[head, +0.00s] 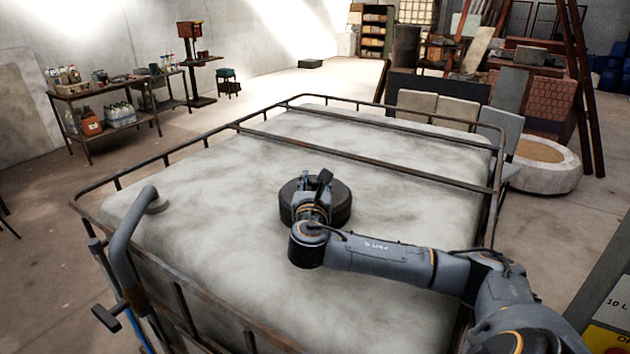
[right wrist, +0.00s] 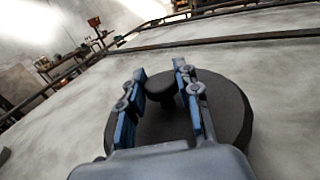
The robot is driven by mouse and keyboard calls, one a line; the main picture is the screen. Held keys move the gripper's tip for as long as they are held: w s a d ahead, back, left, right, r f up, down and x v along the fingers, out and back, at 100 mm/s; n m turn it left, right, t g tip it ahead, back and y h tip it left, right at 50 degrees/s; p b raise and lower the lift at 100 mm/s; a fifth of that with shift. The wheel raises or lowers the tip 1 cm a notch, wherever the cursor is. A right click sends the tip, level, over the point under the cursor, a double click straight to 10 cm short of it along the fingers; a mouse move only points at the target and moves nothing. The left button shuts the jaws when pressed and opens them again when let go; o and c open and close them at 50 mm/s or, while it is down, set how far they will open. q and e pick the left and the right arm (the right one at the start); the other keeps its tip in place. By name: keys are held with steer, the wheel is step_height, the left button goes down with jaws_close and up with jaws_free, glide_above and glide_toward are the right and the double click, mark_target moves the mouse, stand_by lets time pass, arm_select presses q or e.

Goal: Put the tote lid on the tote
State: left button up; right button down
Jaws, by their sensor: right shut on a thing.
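The tote (head: 215,240) is a large pale, stained block inside a rusty rail cage, filling the middle of the head view. The tote lid (head: 340,207) is a dark round disc with a knob, at about the middle of the tote's top. My right gripper (head: 316,188) is over the lid. In the right wrist view the fingers (right wrist: 160,82) stand on both sides of the knob of the lid (right wrist: 235,125) and are shut on it. The lid looks level and at or close to the top surface; any opening beneath is hidden. My left gripper is not in view.
Rusty rails (head: 375,153) cross and edge the tote's top. A grey bent pipe (head: 122,245) rises at the near left corner. A shelf cart (head: 105,115) with bottles stands back left; a round stone basin (head: 545,165) stands right. The top around the lid is bare.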

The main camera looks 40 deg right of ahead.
steer(key=shift+r, duration=0.1)
steer(key=shift+a, duration=0.1)
steer(key=shift+s+p, duration=0.1)
steer(key=shift+p, duration=0.3)
stand_by(0.4)
steer(key=shift+p, duration=0.3)
steer(key=shift+f, duration=0.6)
stand_by(0.4)
steer(key=c, duration=1.2)
jaws_free()
